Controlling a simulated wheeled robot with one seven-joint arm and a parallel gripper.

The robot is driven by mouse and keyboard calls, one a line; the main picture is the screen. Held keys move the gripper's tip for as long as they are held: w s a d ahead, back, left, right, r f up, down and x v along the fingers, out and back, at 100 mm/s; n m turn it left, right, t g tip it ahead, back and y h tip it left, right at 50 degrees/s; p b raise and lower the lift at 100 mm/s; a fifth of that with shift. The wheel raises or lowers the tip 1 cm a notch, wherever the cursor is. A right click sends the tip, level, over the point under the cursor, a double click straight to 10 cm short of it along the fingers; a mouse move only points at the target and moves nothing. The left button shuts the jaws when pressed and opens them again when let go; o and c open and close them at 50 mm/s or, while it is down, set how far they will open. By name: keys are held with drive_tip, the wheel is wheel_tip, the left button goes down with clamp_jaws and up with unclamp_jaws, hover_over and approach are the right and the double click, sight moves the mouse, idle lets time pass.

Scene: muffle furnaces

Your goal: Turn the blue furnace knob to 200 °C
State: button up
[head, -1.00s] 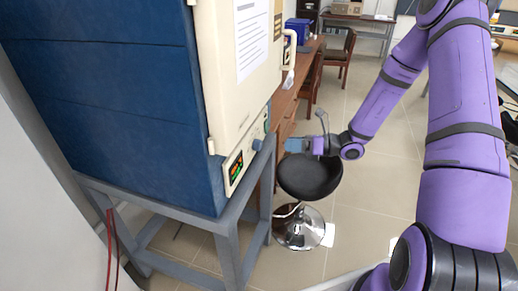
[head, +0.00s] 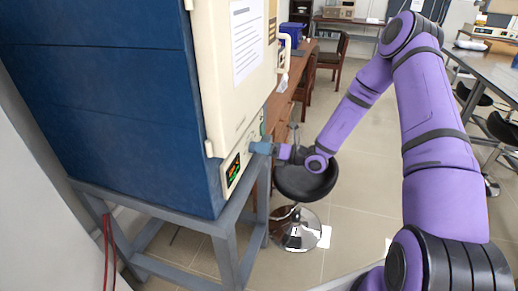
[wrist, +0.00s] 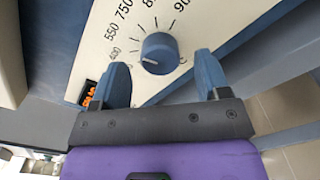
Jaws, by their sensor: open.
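The blue knob (wrist: 159,53) is on the cream control panel (wrist: 90,55) of the furnace. In the wrist view it sits just beyond and between the two blue fingertips. A pale pointer mark on it points to the lower left, below the printed 400. My gripper (wrist: 163,68) is open, with a finger on either side of the knob and no visible grip on it. In the head view my gripper (head: 263,148) reaches the panel edge of the blue furnace (head: 110,110) and largely hides the knob. The lit display (head: 234,170) is lower on the panel.
The cream furnace door (head: 225,90) has a handle (head: 284,52) above the gripper. The furnace stands on a grey metal stand (head: 228,250). A black stool (head: 306,183) is beneath my wrist. A wooden bench (head: 284,95) runs behind.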

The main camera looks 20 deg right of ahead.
drive_tip(key=shift+x, duration=0.95)
drive_tip(key=c, duration=0.9)
drive_tip(key=shift+n, duration=0.4)
drive_tip(key=n, duration=1.1)
drive_tip(key=shift+s, duration=0.1)
